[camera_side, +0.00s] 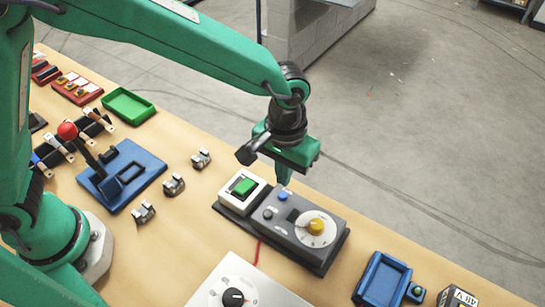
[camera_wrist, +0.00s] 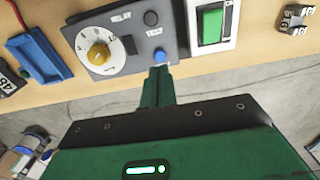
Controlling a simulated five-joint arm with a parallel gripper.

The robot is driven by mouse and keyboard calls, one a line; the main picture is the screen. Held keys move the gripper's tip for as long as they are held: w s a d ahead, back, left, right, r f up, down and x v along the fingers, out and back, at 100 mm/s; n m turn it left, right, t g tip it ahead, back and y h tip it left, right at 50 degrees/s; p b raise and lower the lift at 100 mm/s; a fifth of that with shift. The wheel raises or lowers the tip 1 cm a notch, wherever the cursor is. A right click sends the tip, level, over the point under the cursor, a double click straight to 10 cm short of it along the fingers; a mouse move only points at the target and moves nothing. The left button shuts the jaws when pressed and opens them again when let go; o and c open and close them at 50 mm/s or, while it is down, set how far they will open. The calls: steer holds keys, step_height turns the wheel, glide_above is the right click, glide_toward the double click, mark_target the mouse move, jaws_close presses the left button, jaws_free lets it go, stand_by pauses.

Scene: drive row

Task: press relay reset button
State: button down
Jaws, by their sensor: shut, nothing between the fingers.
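The grey relay box (camera_side: 280,240) lies on the bench with a yellow knob on a white dial (camera_side: 316,226), a blue button (camera_side: 283,196) and a dark grey button (camera_side: 268,214). The wrist view shows the blue button (camera_wrist: 159,55), the grey button (camera_wrist: 150,18) and the yellow knob (camera_wrist: 99,53). A label reading "RELAY" is near the grey button; the small label between the buttons is too small to read. My gripper (camera_side: 284,182) is shut and empty, pointing down beside the blue button. Its tips (camera_wrist: 160,70) are very close; I cannot tell whether they touch.
A green switch in a white frame (camera_side: 252,180) adjoins the box. A blue tray (camera_side: 384,278) is to the right, a white dial panel (camera_side: 210,285) in front. A blue lever base (camera_side: 145,165) and metal clips (camera_side: 174,184) are left. The bench edge runs behind the box.

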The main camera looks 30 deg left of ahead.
steer(key=shift+r, duration=1.7)
steer(key=s+a+r+t+h, duration=0.1)
steer(key=a+r, duration=0.4)
steer(key=a, duration=0.4)
steer(key=s+a+r+t, duration=0.2)
steer(key=a+r, duration=0.3)
steer(key=a, duration=0.3)
steer(key=s+a+r+t+y, duration=0.1)
steer(key=s+a+t, duration=0.1)
steer(key=s+a, duration=0.7)
steer(key=shift+s+a+t, duration=0.3)
steer(key=shift+a, duration=1.35)
steer(key=shift+r, duration=0.1)
